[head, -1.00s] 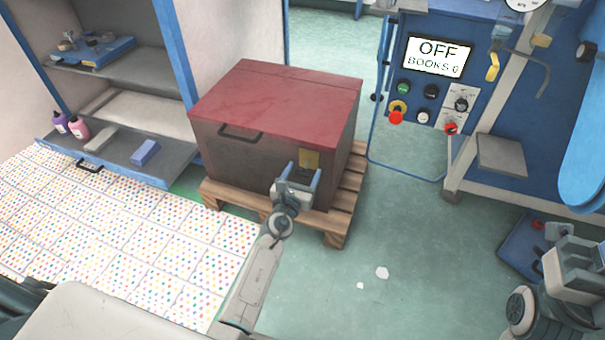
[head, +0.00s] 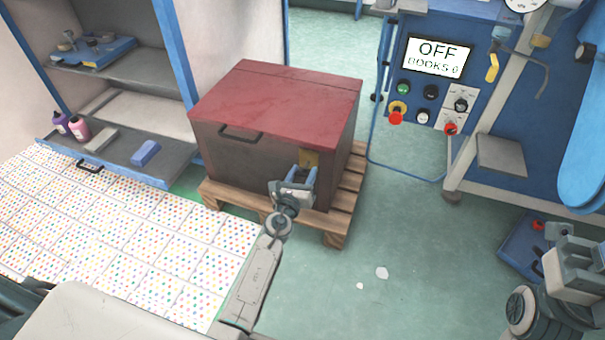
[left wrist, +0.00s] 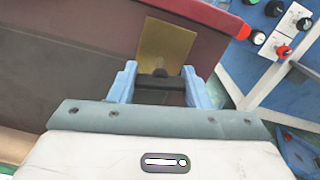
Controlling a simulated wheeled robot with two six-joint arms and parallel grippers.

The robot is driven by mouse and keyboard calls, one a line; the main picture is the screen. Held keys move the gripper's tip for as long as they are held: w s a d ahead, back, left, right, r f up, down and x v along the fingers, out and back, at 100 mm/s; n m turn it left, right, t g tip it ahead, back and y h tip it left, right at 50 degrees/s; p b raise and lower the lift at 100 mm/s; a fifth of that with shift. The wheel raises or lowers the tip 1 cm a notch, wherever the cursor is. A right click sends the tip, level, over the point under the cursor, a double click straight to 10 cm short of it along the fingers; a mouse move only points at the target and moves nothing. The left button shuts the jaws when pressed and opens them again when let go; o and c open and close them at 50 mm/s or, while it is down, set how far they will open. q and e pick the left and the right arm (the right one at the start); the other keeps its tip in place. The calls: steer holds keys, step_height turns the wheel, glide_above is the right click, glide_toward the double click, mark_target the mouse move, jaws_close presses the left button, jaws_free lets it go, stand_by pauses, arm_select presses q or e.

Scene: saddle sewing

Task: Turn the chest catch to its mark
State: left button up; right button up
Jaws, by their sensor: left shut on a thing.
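The chest (head: 255,150) has a red lid (head: 280,95) and dark brown sides, with the lid down. Its catch has a brass plate (head: 309,158) near the right end of the front face; the plate also shows in the left wrist view (left wrist: 165,42). My left gripper (head: 304,173) is at the catch, shut on its dark bar (left wrist: 160,86), which lies across between the two blue fingers. The catch's mark cannot be made out. My right gripper (head: 578,262) is at the lower right, far from the chest; its fingers are not clear.
The chest stands on a wooden pallet (head: 335,222). A shelf unit (head: 120,155) with bottles and a blue block is at the left, beside dotted floor tiles. A blue machine (head: 430,95) with a screen reading OFF is at the right. Green floor between them is mostly clear.

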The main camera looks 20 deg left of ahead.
arm_select(q)
steer(key=n, duration=0.3)
steer(key=shift+n, duration=0.4)
steer(key=n, duration=0.4)
steer(key=shift+n+p, duration=0.3)
steer(key=n, duration=0.3)
steer(key=shift+n, duration=2)
steer(key=o, duration=1)
